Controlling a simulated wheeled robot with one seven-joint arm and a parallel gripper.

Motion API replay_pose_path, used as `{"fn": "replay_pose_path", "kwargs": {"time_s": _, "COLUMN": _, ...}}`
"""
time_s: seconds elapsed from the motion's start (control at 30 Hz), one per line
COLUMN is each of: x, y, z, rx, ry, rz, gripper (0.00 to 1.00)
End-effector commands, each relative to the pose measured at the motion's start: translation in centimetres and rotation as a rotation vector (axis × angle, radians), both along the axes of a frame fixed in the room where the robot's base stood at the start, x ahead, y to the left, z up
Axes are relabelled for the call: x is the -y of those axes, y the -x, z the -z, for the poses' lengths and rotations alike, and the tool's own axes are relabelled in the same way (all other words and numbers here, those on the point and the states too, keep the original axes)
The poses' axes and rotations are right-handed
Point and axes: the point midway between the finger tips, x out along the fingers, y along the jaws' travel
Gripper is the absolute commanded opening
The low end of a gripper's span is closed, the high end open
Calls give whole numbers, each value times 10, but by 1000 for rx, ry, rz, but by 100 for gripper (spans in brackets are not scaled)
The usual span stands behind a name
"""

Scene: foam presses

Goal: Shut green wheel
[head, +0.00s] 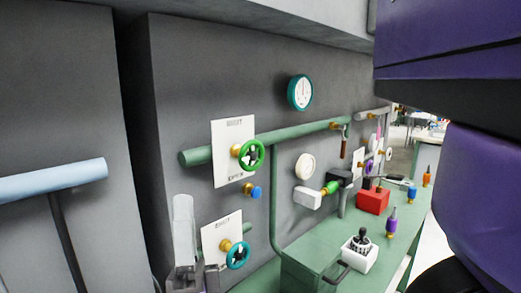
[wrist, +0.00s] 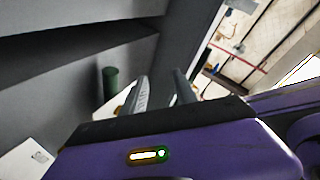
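The green wheel (head: 250,155) sits on a brass stem in front of a white plate (head: 230,170) on the grey panel, just below a thick green pipe (head: 295,137). I cannot tell from its looks how far it is turned. My gripper (wrist: 160,88) shows in the wrist view with its two grey fingers apart and nothing seen between them. A pale grey upright shape (head: 183,225), which looks like one of its fingers, stands lower left of the green wheel in the head view, apart from it. The green wheel is not recognisable in the wrist view.
A teal wheel (head: 238,255) on another white plate is directly below. A blue knob (head: 254,192) lies between the wheels. A teal-rimmed gauge (head: 300,92) hangs above. A green bench (head: 335,225) on the right holds a red box (head: 373,200) and a joystick box (head: 359,254).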

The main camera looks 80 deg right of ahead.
Motion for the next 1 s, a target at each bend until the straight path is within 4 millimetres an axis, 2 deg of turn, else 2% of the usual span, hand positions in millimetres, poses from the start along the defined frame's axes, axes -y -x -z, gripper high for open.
{"fn": "replay_pose_path", "kwargs": {"time_s": 0.03, "x": 11, "y": 2, "z": -20, "rx": 98, "ry": -42, "rz": -3, "gripper": 35}}
{"fn": "replay_pose_path", "kwargs": {"time_s": 0.2, "x": 50, "y": 16, "z": -61, "rx": 411, "ry": -195, "rz": -16, "gripper": 35}}
{"fn": "replay_pose_path", "kwargs": {"time_s": 0.43, "x": 99, "y": 33, "z": -91, "rx": 837, "ry": -420, "rz": -41, "gripper": 35}}
{"fn": "replay_pose_path", "kwargs": {"time_s": 0.6, "x": 126, "y": 36, "z": -89, "rx": 1114, "ry": -585, "rz": -54, "gripper": 35}}
{"fn": "replay_pose_path", "kwargs": {"time_s": 0.7, "x": 134, "y": 35, "z": -85, "rx": 1221, "ry": -652, "rz": -58, "gripper": 35}}
{"fn": "replay_pose_path", "kwargs": {"time_s": 1.0, "x": 146, "y": 33, "z": -69, "rx": 1391, "ry": -751, "rz": -60, "gripper": 35}}
